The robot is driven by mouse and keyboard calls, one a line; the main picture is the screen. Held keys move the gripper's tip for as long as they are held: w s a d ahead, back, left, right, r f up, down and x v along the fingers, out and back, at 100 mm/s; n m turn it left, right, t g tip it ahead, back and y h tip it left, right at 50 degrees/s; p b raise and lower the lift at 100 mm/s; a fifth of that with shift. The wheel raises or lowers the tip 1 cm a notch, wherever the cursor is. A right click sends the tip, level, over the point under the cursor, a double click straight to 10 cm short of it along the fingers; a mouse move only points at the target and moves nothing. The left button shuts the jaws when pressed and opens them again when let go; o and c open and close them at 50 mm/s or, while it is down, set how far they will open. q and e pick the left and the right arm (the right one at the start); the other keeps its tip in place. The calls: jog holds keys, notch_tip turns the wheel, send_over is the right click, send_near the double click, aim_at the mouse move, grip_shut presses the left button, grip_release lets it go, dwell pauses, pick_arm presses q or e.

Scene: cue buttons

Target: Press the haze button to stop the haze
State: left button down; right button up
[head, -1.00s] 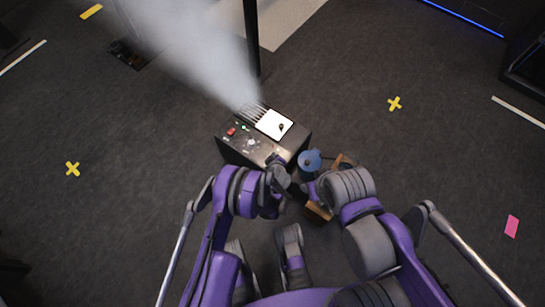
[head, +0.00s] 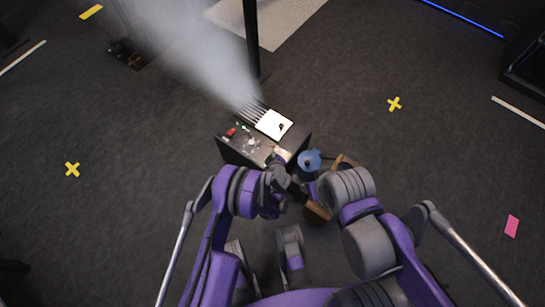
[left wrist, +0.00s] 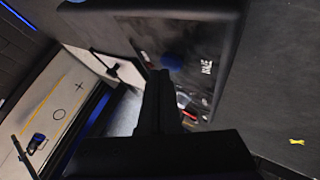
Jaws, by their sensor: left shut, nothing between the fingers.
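Which control is the haze button cannot be read. My left gripper (head: 277,160) is at the box's near right edge, shut and empty; contact cannot be told. The left wrist view shows its dark fingers (left wrist: 158,100) before a dark panel. My right gripper is hidden by its arm.
A blue round object (head: 309,160) and a brown wooden piece (head: 318,211) are right of the box, close to my right arm. A dark pole (head: 252,38) stands behind it. Open carpet with yellow crosses (head: 394,104) lies on both sides.

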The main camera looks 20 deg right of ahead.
pick_arm(q)
jog(key=shift+r, duration=0.45)
jog(key=shift+r+p, duration=1.45)
jog(key=shift+r, duration=1.15)
jog(key=shift+f, duration=0.1)
